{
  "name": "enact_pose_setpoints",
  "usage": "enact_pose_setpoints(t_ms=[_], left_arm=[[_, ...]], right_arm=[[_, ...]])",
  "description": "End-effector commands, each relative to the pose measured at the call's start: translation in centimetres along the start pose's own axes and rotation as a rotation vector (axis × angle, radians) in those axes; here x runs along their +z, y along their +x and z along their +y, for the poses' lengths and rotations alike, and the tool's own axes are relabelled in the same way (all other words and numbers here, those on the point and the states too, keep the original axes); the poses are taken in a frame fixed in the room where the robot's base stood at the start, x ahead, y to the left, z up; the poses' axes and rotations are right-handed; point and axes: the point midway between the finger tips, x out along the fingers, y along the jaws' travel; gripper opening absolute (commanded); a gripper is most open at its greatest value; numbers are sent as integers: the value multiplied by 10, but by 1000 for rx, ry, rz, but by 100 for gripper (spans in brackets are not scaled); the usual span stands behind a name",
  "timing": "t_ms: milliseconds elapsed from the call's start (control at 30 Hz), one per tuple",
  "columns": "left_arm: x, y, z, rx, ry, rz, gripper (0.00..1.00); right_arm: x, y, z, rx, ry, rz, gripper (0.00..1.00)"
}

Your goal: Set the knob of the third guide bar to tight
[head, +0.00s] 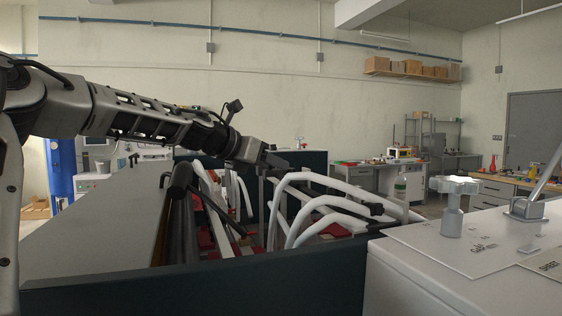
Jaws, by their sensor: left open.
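My left arm reaches in from the left, and its gripper (280,161) is above the middle of the machine. It is open, and I see nothing between its fingers. White curved guide bars (322,182) rise inside the machine below and to the right of the gripper. A dark cylindrical end (375,209) shows by the right-hand bars; I cannot tell whether it is a knob. I cannot make out which bar is the third or how its knob is set. My right gripper is not in view.
The dark machine wall (200,292) crosses the front. A grey panel (105,235) slopes at left. Benches and shelves stand behind.

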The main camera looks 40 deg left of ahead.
Motion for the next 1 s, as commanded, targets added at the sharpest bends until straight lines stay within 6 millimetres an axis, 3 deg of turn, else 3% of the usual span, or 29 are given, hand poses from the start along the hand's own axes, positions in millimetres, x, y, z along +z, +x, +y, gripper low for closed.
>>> enact_pose_setpoints(t_ms=[100,300,667,833,1000], left_arm=[[0,19,0,1,-1,3,50],[0,37,1,2,0,0,50],[0,41,0,1,1,-1,50],[0,41,0,1,1,-1,5],[0,41,1,-15,5,-2,5]], right_arm=[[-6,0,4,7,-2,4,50],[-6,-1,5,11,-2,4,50],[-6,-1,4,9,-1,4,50],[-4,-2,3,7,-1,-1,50],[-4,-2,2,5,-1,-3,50]])
